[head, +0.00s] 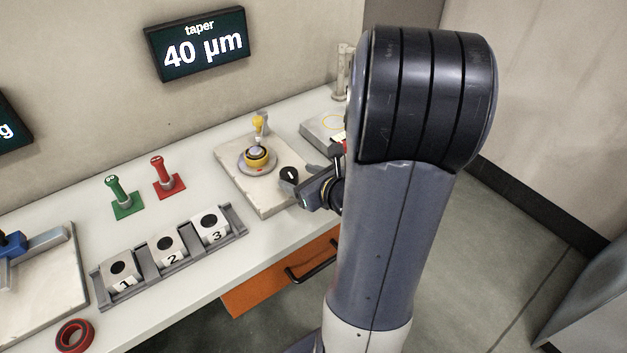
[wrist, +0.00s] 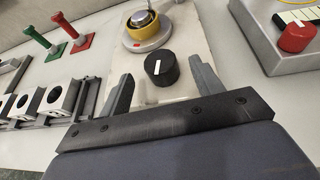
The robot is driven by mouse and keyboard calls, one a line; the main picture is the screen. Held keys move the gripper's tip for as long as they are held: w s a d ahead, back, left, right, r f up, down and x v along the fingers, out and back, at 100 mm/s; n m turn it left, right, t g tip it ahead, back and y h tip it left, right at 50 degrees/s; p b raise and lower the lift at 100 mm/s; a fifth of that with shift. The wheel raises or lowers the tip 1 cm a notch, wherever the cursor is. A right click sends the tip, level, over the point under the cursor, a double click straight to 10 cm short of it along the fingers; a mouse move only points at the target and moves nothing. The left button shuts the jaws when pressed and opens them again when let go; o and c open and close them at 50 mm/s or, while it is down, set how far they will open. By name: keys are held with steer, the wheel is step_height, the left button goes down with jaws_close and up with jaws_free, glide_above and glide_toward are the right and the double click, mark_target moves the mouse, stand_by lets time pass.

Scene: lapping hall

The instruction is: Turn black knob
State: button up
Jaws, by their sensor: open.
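The black knob (wrist: 161,68) is a short round dial with a white pointer line, on a pale stone-like plate (wrist: 192,22). In the wrist view it sits ahead of and between the two fingers of my gripper (wrist: 163,88), and I see a gap on each side of it. In the head view the knob (head: 289,174) shows on the front right part of the plate (head: 233,180), just left of my gripper (head: 312,190). The gripper is open and empty. My arm hides part of the gripper in the head view.
Behind the knob is a yellow-ringed round fixture (head: 257,158). A box with a red knob (wrist: 296,36) stands to the right. Green (head: 122,198) and red (head: 168,178) handles and a rack of numbered blocks (head: 170,256) are left. A wall display (head: 197,43) reads "taper 40 µm".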

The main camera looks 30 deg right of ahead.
mark_target(291, 174)
steer(key=shift+p+v, duration=0.45)
steer(key=shift+v, duration=2.5)
steer(key=b+x, duration=0.1)
steer(key=x, duration=1)
steer(key=shift+b, duration=0.35)
steer(key=shift+r+p, duration=0.1)
steer(key=shift+p, duration=0.2)
steer(key=shift+s+b, duration=0.15)
steer(key=shift+b, duration=0.15)
